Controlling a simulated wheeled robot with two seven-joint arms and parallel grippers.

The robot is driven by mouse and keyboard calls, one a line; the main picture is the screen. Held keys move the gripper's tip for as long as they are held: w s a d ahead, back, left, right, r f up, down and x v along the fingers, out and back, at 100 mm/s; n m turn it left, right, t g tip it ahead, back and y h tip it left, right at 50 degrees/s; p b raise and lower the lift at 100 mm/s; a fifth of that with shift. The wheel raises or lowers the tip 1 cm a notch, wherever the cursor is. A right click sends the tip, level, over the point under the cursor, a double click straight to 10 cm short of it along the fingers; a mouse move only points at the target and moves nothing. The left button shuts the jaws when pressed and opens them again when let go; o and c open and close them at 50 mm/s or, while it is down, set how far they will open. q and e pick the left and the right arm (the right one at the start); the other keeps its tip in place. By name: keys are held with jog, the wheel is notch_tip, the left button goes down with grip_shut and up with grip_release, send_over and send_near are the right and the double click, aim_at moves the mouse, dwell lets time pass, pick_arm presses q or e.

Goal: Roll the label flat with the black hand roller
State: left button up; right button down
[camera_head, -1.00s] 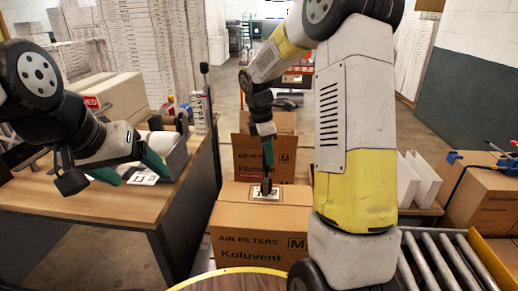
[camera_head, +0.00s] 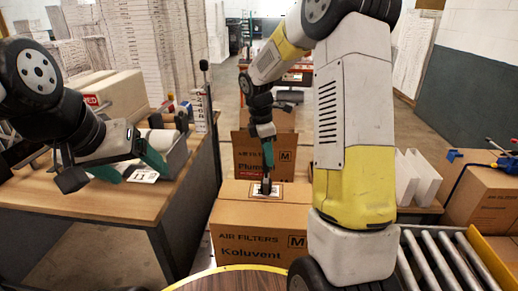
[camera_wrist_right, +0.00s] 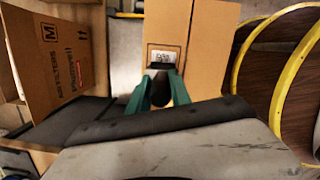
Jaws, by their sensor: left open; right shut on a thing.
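The label (camera_head: 291,193) is a white patch with dark print on top of the Koluvent air filter box (camera_head: 233,214). It also shows in the right wrist view (camera_wrist_right: 163,55). My right gripper (camera_head: 267,172) points down over the label, its green fingers shut on the black hand roller (camera_head: 266,187). The roller is at the label; the exact contact is hard to make out. In the right wrist view the roller (camera_wrist_right: 160,67) lies across the label's near edge, between the fingertips. My left gripper (camera_head: 139,170) is open and empty above the wooden desk at the left.
A second carton (camera_head: 262,153) stands behind the box. The desk (camera_head: 110,200) at left holds a box and a grey bin. A roller conveyor (camera_head: 440,258) runs at right. A round wooden top with yellow rim (camera_head: 232,270) is in front. My right arm blocks the box's right side.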

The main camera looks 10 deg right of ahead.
jog(key=shift+d, duration=0.1)
jog(key=a, duration=0.2)
jog(key=w+a, duration=0.1)
jog(key=a, duration=0.1)
jog(key=shift+r, duration=0.1)
dwell(1.8)
notch_tip(320, 180, up, 8)
dwell(0.8)
dwell(0.4)
